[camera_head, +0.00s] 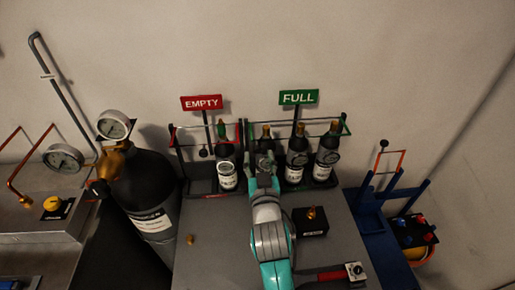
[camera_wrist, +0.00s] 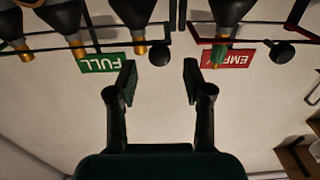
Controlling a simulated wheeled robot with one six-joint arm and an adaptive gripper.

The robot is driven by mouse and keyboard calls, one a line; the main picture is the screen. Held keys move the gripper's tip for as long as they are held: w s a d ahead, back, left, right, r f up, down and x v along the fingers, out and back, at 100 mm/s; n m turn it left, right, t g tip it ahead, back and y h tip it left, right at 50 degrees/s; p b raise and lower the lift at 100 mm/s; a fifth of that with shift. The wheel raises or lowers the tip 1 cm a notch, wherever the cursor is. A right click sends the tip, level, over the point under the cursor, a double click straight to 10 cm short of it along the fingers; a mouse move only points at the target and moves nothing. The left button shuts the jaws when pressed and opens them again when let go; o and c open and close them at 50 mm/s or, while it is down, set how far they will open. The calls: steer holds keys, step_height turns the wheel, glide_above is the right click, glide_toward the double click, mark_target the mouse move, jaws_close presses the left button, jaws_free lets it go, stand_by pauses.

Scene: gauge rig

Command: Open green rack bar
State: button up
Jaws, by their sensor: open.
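The green rack (camera_head: 344,126) stands at the back of the grey table under the green FULL sign (camera_head: 298,97), with several dark bottles in it. Its bar (camera_wrist: 105,46) runs across the bottle necks in the wrist view, which is upside down. A black ball knob (camera_wrist: 159,53) sits near the bar's end by the red rack. My gripper (camera_wrist: 160,82) is open, with nothing between its fingers, and the knob lies just beyond the fingertips. In the head view, my gripper (camera_head: 263,160) covers part of the green rack's left side and hides the knob.
The red rack (camera_head: 175,140) with the EMPTY sign (camera_head: 201,102) stands close on the left, holding one bottle (camera_head: 226,165). A black gas cylinder (camera_head: 150,195) with gauges stands further left. A black box (camera_head: 310,222) and a red-handled tool (camera_head: 333,275) lie on the table.

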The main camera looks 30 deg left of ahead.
mark_target(258, 150)
steer(key=shift+x, duration=2.2)
jaws_close()
